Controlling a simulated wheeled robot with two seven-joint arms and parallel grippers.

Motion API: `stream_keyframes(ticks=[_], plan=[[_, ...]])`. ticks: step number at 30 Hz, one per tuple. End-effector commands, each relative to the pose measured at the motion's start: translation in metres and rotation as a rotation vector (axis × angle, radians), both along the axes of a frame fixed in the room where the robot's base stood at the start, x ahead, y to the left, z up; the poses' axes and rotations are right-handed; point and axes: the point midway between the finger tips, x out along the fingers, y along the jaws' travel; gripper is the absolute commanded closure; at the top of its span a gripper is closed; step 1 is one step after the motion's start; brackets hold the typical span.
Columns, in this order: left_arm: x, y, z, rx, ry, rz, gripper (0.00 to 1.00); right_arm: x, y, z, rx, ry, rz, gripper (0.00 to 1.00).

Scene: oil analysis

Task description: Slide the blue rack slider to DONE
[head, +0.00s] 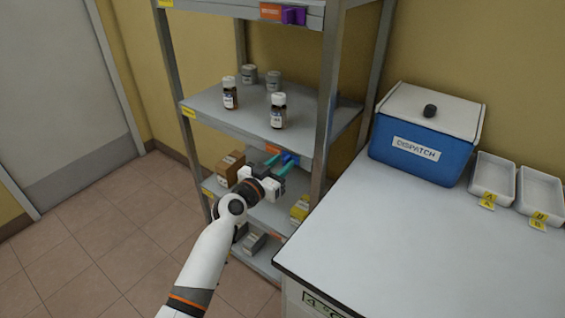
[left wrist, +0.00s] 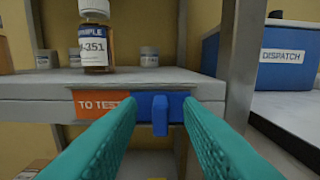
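The blue rack slider (head: 290,158) sits on the front edge of the middle shelf, near its right end. In the left wrist view the slider (left wrist: 170,100) has an upright blue tab in its middle, and an orange "TO TEST" label shows to its left. No DONE label is visible. My left gripper (head: 277,165) is open in front of the slider. In the left wrist view its teal fingers (left wrist: 161,104) lie on either side of the tab, with gaps between them and it. I cannot tell how far the fingertips are from the shelf edge. My right gripper is not in view.
Brown sample bottles (head: 278,111) and grey jars (head: 249,74) stand on the middle shelf. A purple slider (head: 293,15) is on the shelf above. Boxes (head: 230,164) sit below. A rack post (left wrist: 244,60) is close on the right, beside the table with a blue DISPATCH box (head: 425,135).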

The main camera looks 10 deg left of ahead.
Motion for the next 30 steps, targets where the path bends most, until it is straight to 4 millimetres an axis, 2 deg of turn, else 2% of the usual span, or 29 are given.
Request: stream_keyframes(ticks=[4,12,13,19,26,30], plan=[[0.008,-0.004,0.000,0.000,0.000,0.000,0.67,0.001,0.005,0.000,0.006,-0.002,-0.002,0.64],[0.010,-0.004,0.000,0.000,0.000,0.000,0.67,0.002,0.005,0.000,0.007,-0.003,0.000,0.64],[0.010,-0.004,0.000,0.000,0.000,0.000,0.69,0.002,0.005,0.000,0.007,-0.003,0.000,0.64],[0.010,-0.004,0.000,0.000,0.000,0.000,1.00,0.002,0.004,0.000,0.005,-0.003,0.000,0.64],[0.010,-0.004,0.000,0.001,0.001,0.000,1.00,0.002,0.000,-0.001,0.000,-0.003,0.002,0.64],[0.014,0.006,-0.004,0.004,-0.002,0.000,1.00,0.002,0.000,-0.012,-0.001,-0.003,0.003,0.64]])
